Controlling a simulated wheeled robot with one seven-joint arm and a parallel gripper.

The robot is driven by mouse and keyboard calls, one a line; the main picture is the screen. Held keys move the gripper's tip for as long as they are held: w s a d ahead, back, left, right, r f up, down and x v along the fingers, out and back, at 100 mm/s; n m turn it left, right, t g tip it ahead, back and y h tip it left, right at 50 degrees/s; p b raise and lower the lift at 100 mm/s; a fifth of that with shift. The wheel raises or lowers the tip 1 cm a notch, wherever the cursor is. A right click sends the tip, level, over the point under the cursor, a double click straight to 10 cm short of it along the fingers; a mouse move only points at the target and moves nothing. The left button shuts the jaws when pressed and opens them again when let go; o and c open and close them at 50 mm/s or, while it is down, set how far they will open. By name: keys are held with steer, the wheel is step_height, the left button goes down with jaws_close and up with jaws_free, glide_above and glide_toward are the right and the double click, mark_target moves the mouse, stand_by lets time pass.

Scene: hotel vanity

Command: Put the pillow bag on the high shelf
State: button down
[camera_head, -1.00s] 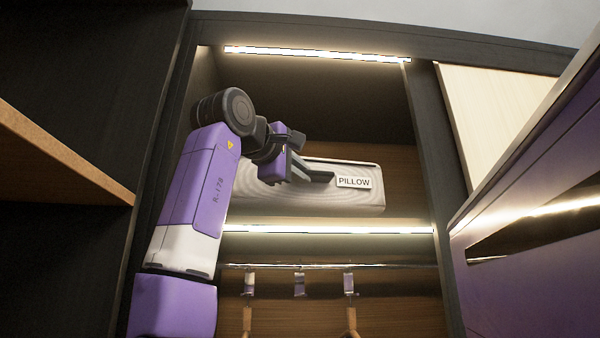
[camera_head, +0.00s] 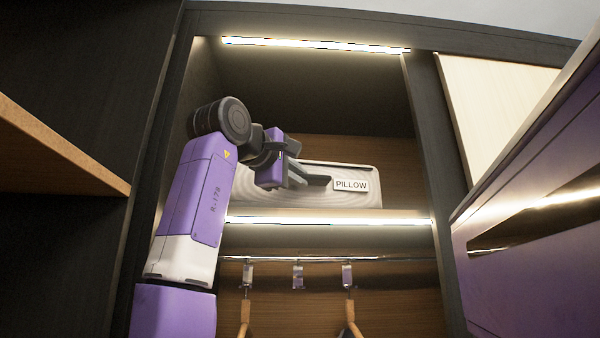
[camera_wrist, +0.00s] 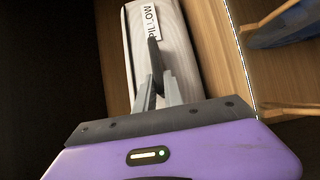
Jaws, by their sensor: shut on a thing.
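The pillow bag (camera_head: 345,199) is a pale grey, wavy-patterned pack with a white PILLOW label. In the head view it is in the upper compartment, its lower edge at the lit front edge of the high shelf (camera_head: 400,223). I cannot tell whether it rests fully on the shelf. My gripper (camera_head: 318,181) reaches in from the left and is shut on the bag's near side. In the wrist view the fingers (camera_wrist: 155,70) lie over the pillow bag (camera_wrist: 178,52), beside its label. My arm hides the bag's left end.
A light strip (camera_head: 315,45) runs along the top of the compartment. Below the shelf, a rail (camera_head: 390,259) carries several hangers. Dark side panels frame the opening. A wooden shelf (camera_head: 50,150) stands at left and a purple panel (camera_head: 540,240) at right.

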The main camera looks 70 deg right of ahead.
stand_by(0.3)
steer(key=c, duration=1.4)
jaws_free()
steer(key=shift+o, duration=0.2)
steer(key=shift+f, duration=0.1)
steer(key=w+a+b, duration=0.1)
steer(key=a+b, duration=0.1)
steer(key=a, duration=0.5)
steer(key=shift+w+a, duration=0.2)
steer(key=shift+a, duration=0.1)
